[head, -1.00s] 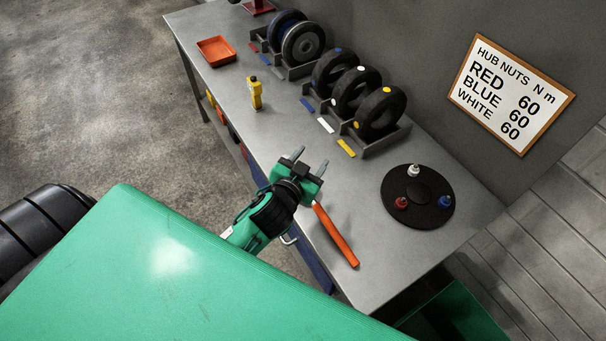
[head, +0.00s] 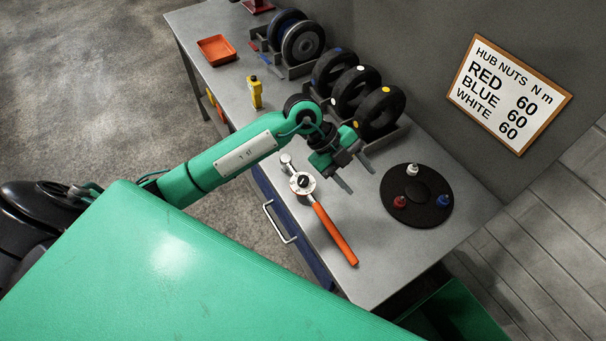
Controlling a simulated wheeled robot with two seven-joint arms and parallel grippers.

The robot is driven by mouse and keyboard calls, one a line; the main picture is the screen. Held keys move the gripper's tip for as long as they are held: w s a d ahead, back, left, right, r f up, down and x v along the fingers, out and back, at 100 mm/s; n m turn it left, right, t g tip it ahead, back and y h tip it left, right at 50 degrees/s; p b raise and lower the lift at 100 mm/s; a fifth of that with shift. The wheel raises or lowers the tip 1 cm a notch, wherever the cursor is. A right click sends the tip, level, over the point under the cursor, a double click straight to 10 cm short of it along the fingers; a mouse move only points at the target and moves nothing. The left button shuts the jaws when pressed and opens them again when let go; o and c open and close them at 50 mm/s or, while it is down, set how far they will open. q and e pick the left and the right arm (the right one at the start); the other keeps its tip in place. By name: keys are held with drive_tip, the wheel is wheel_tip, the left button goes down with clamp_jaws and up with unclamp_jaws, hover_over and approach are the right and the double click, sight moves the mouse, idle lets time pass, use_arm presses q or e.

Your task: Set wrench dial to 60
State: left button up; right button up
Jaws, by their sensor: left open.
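The torque wrench (head: 334,233) lies on the grey workbench, its orange handle pointing toward the front edge. Its round dial (head: 302,183), white with a dark centre, is uncovered near the wrench head; the dial's setting is too small to read. My left gripper (head: 358,175) is open and empty above the bench, to the right of the dial and apart from it. The wall sign (head: 511,95) reads HUB NUTS N m, RED 60, BLUE 60, WHITE 60. My right gripper is not in view.
A dark round plate (head: 434,209) with red, blue and white nuts lies at the right. Wheels stand in a grey rack (head: 388,141) at the back, close to my left gripper. A yellow tool (head: 255,92) and an orange tray (head: 216,49) stand farther left.

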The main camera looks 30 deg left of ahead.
use_arm(q)
drive_tip(key=w+a+f+n+y, duration=0.1)
drive_tip(key=w+a+n+y, duration=0.1)
drive_tip(key=a+y, duration=0.45)
drive_tip(key=n+y, duration=0.2)
hover_over(303, 179)
drive_tip(key=shift+g, duration=0.3)
wheel_tip(303, 179, down, 12)
drive_tip(key=p, duration=0.5)
drive_tip(key=shift+f, duration=0.5)
drive_tip(key=c, duration=1)
